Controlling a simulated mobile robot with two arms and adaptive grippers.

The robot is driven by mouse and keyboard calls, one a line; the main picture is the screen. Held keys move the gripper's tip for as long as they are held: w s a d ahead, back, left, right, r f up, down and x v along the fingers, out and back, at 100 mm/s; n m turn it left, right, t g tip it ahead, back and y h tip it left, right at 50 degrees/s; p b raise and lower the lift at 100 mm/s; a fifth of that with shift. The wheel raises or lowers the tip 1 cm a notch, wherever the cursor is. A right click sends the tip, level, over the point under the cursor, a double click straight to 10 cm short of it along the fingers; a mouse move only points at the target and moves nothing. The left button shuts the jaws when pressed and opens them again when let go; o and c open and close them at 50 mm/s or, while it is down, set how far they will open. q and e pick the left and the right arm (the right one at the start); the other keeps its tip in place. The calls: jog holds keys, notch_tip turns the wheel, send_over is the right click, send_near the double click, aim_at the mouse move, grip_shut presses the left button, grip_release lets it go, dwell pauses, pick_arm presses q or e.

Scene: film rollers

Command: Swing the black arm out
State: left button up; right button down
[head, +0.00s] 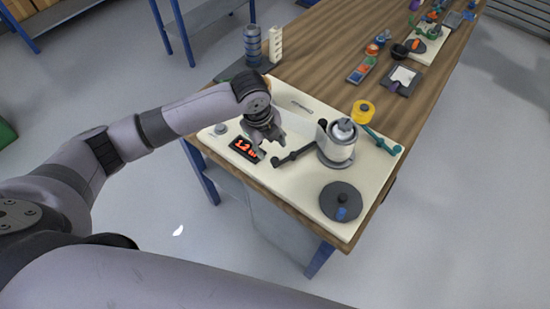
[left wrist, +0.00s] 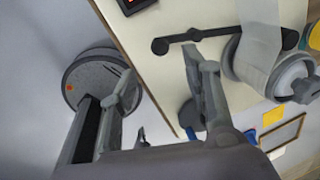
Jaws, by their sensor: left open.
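The black arm (head: 294,154) lies over the cream board, from a round knob at its left end to the roller unit (head: 336,146) at its right. My left gripper (head: 270,149) is open and empty above the board, close to the knob end. In the left wrist view the black arm (left wrist: 208,34) runs across beyond my spread fingers (left wrist: 160,75). Its knob end shows between the fingertips in the picture, and one fingertip appears just below the bar. I cannot tell whether it touches. The right gripper is not in view.
A red-lit display (head: 245,149) sits left of my gripper. A yellow roll (head: 363,110) and teal arm (head: 380,141) are behind. A pale film strip (left wrist: 260,45) reaches the roller.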

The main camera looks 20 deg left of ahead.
aim_at(274, 159)
pick_arm(q)
jog(key=f, duration=0.3)
jog(key=w+f+p, duration=0.1)
jog(key=f, duration=0.2)
jog(key=d+f, duration=0.1)
jog(key=f, duration=0.3)
jog(key=shift+w+f, duration=0.1)
jog(key=shift+w, duration=0.25)
grip_shut()
